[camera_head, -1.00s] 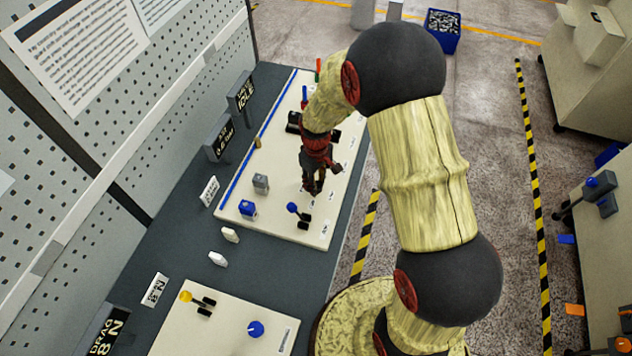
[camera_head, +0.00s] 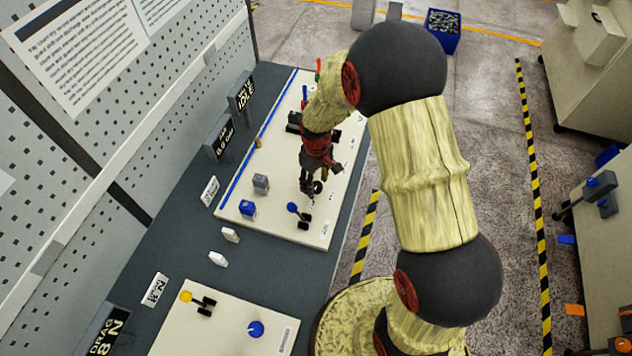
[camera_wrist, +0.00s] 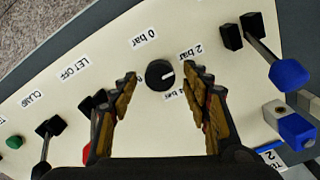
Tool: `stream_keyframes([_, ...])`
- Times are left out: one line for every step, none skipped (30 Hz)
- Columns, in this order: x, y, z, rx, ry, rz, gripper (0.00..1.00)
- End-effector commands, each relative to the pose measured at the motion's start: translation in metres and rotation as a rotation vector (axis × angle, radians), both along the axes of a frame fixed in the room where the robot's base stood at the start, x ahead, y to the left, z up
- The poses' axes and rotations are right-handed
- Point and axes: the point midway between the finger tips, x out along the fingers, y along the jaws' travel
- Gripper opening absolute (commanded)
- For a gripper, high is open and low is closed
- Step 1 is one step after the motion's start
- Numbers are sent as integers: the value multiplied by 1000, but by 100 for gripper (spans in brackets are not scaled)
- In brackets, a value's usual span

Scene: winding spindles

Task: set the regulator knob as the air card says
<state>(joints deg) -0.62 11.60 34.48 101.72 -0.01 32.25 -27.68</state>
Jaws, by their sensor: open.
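The regulator knob (camera_wrist: 160,75) is round and black with a white pointer line, in the wrist view. The line points right, slightly upward, toward the area just below the "2 bar" label (camera_wrist: 190,52). A "0 bar" label (camera_wrist: 145,38) stands above the knob; a further bar label below right is partly hidden by a finger. My gripper (camera_wrist: 163,82) is open, one finger on each side of the knob; I cannot tell whether they touch it. In the head view my gripper (camera_head: 312,187) is over the cream panel. The air card (camera_head: 219,138) is dark; its figure is too small to read surely.
The cream panel (camera_head: 240,205) also bears a blue-knobbed lever (camera_head: 293,208), a blue block (camera_head: 247,209) and a grey block (camera_head: 261,184). In the wrist view a black switch (camera_wrist: 50,127) and a green button (camera_wrist: 14,142) are left. A second panel (camera_head: 222,325) lies nearer.

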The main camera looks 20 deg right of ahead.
Motion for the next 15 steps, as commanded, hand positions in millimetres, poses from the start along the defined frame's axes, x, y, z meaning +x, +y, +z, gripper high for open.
stream_keyframes([1,0,3,0,-2,0,48])
stream_keyframes([1,0,6,0,-2,0,48])
stream_keyframes([1,0,10,0,-2,0,48])
stream_keyframes([1,0,15,1,-3,0,48])
stream_keyframes([1,0,20,0,-4,0,48])
stream_keyframes([2,0,27,0,-4,0,48])
stream_keyframes([2,0,33,0,-6,0,48])
stream_keyframes([2,0,40,0,-6,0,48])
stream_keyframes([2,0,48,0,-6,0,48])
stream_keyframes([2,0,55,0,-6,0,48])
stream_keyframes([2,0,61,0,-4,0,48])
stream_keyframes([2,0,69,0,-7,0,48])
stream_keyframes([2,0,75,0,-6,0,48])
stream_keyframes([2,0,80,0,-6,0,48])
stream_keyframes([1,0,87,0,-4,0,48])
